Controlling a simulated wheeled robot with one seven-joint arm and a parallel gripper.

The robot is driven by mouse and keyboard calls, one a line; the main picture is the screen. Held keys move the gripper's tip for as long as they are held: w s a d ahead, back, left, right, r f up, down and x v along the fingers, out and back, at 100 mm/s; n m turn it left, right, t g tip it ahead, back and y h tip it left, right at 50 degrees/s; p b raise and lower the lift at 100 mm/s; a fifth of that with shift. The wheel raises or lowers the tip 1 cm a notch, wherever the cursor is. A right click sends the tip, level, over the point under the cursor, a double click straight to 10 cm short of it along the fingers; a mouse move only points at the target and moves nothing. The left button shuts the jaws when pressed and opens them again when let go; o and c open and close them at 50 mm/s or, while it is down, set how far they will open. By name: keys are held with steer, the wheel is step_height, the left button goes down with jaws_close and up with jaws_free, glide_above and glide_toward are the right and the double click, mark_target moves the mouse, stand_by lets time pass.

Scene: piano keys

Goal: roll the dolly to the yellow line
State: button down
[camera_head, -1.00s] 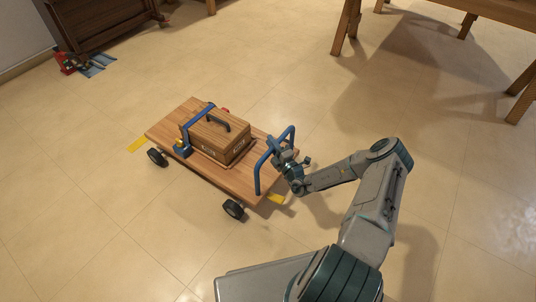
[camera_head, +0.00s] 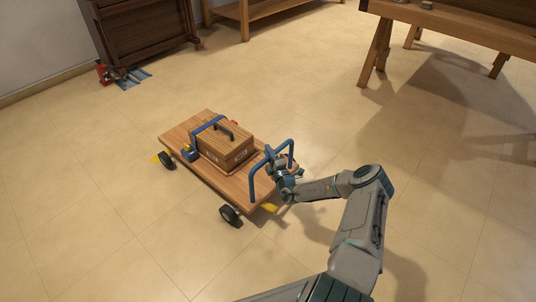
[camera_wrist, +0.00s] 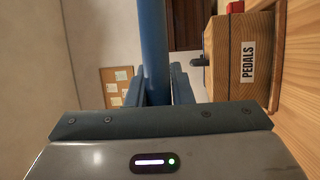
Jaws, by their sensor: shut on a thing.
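The dolly (camera_head: 237,188) is a flat wooden cart with black wheels, standing in the middle of the head view. It has a blue tube handle (camera_head: 254,184) at its right end. My gripper (camera_head: 277,166) is shut on the handle; the wrist view shows the blue bar (camera_wrist: 153,45) running up between the fingers.
A wooden box (camera_head: 223,145), marked PEDALS in the wrist view (camera_wrist: 235,60), is strapped on the dolly. A dark piano (camera_head: 140,30) with a red jack (camera_head: 103,73) stands at the back left. Wooden tables (camera_head: 460,32) stand at the back right. The floor around the dolly is clear.

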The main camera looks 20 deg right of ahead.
steer(key=shift+w+r, duration=0.15)
steer(key=c, duration=1.3)
jaws_free()
steer(key=shift+w, duration=0.1)
steer(key=p+v, duration=0.4)
steer(key=v, duration=1)
steer(key=shift+w, duration=0.15)
